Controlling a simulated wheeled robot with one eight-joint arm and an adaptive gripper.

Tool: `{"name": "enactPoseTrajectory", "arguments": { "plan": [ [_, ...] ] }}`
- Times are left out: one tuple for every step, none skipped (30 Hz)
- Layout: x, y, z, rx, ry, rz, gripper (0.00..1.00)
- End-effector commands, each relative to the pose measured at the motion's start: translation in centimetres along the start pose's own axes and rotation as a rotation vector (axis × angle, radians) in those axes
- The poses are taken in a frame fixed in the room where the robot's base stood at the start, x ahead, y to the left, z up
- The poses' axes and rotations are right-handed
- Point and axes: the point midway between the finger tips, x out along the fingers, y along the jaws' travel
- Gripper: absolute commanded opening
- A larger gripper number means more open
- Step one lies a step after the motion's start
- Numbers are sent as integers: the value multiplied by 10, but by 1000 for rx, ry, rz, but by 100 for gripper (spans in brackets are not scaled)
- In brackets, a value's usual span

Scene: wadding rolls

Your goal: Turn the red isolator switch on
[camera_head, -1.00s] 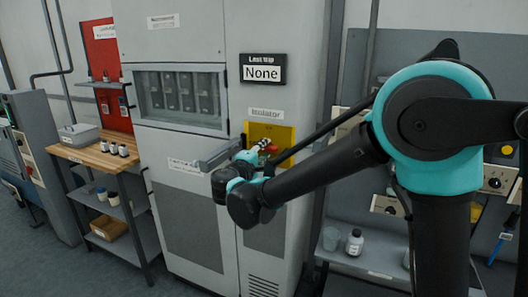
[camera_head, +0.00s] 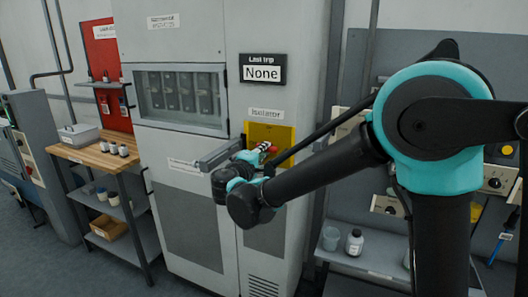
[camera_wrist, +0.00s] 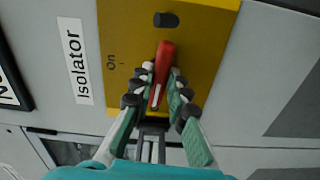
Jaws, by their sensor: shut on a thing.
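The red isolator switch (camera_wrist: 166,58) is a red handle on a yellow plate (camera_wrist: 206,28), below the "Isolator" label in the head view. In the wrist view the handle lies between the two fingers of my gripper (camera_wrist: 160,82), which are shut on it. Its tip sticks out past the fingertips, towards a dark knob (camera_wrist: 166,19) on the plate. An "On" mark (camera_wrist: 111,62) is printed on the plate beside the handle. In the head view the red handle (camera_head: 271,148) shows partly behind my gripper (camera_head: 262,154).
The plate is on a grey cabinet (camera_head: 190,230) with a "Last trip: None" display (camera_head: 263,70) above. A wooden-topped bench (camera_head: 92,151) stands left, a shelf with bottles (camera_head: 354,243) right.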

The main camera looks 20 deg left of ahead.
Motion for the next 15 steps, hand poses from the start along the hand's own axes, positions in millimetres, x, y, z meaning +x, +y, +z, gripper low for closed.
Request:
{"name": "enactPoseTrajectory", "arguments": {
  "plan": [
    [0, 0, 0, 28, 0, -1, 0],
    [0, 0, 0, 49, 0, -1, 0],
    [0, -1, 0, 78, 0, -1, 0],
    [0, -1, 0, 101, 0, -1, 0],
    [0, -1, 0, 126, 0, -1, 0],
    [0, -1, 0, 161, 0, -1, 0],
    [0, -1, 0, 189, 0, -2, 0],
    [0, -1, 0, 217, 0, -2, 0],
    [0, -1, 0, 254, 0, -2, 0],
    [0, -1, 0, 283, 0, -2, 0],
    [0, -1, 0, 312, -1, -2, 0],
    [0, -1, 0, 350, -1, -2, 0],
    [0, -1, 0, 379, -1, -2, 0],
    [0, -1, 0, 408, -1, -2, 0],
    [0, -1, 0, 445, -1, -2, 0]
  ]
}}
